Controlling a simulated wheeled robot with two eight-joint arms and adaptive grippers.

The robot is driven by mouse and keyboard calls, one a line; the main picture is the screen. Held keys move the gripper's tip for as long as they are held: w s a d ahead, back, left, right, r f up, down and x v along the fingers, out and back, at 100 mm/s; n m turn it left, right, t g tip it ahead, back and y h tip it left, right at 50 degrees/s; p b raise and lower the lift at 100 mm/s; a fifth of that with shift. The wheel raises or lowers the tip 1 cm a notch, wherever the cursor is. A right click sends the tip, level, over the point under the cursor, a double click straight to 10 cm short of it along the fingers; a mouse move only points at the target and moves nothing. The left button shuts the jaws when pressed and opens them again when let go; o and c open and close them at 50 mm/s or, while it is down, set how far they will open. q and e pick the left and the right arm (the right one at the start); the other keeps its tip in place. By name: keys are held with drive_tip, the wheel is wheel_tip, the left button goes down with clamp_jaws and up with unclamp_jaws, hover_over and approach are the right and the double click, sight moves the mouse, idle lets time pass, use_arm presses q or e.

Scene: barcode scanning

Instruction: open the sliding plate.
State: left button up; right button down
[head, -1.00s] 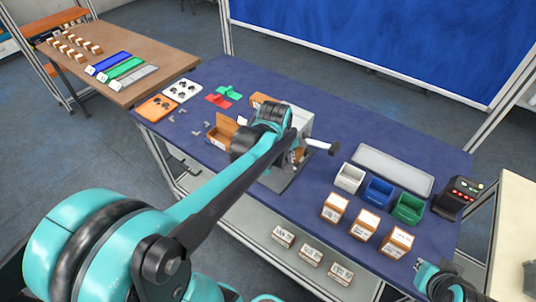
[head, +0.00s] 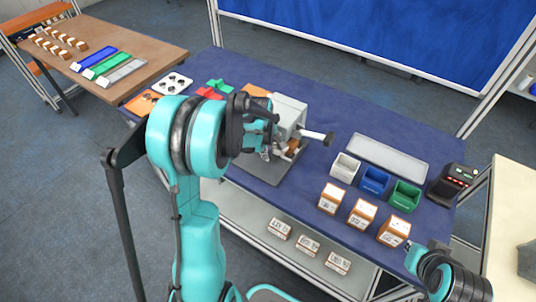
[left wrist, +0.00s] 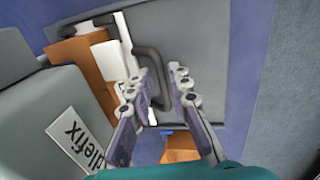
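The grey-white machine box (head: 290,112) stands on a dark base on the blue table, with a lever (head: 318,136) sticking out to the right. In the left wrist view its labelled side (left wrist: 78,140) is at the left. A dark loop handle (left wrist: 153,62) is fixed near a white edge strip beside brown pieces; I cannot tell for sure which part is the sliding plate. My left gripper (left wrist: 160,95) has its fingers apart, with the near part of the handle between them. In the head view this gripper (head: 266,140) is partly hidden by my arm. My right gripper (head: 412,246) is at bottom right.
White, blue and green bins (head: 375,181) and several brown-white boxes (head: 362,213) stand right of the machine. A pale tray (head: 388,158) and a black scanner device (head: 453,184) lie behind and right. Red and green parts (head: 215,90) are at left.

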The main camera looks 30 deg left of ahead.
use_arm(q)
drive_tip(key=shift+f, duration=0.15)
clamp_jaws()
drive_tip(key=s, duration=0.7)
drive_tip(key=s+a, duration=0.1)
drive_tip(key=s, duration=0.3)
drive_tip(key=shift+s, duration=0.3)
unclamp_jaws()
